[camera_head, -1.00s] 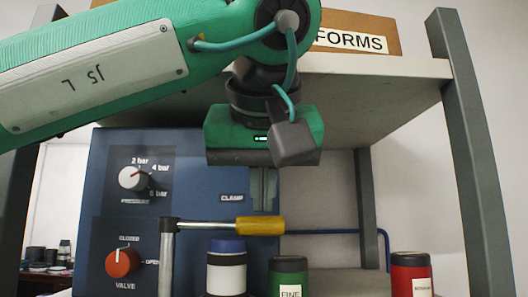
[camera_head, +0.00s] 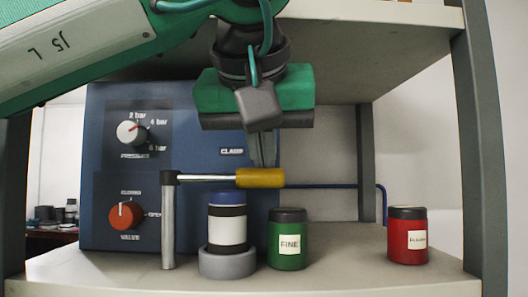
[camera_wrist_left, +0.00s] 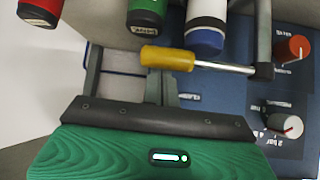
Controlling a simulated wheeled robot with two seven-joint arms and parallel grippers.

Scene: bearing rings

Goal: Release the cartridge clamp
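The clamp lever has a yellow grip (camera_head: 260,178) on a silver bar and lies level from a grey post (camera_head: 168,222), passing over the cartridge. The cartridge (camera_head: 227,228) is upright, with a blue cap and a white band, in a grey round holder (camera_head: 227,264). My left gripper (camera_head: 263,163) points down just above and behind the yellow grip; its two fingers are together with nothing seen between them. In the left wrist view the fingers (camera_wrist_left: 161,92) end beside the yellow grip (camera_wrist_left: 167,58); contact cannot be told. My right gripper is not in view.
A blue panel (camera_head: 190,110) with a pressure knob (camera_head: 131,132) and a red valve knob (camera_head: 125,215) stands behind. A green jar (camera_head: 288,240) and a red jar (camera_head: 407,236) stand right of the cartridge. The upper shelf (camera_head: 400,30) is close above my gripper.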

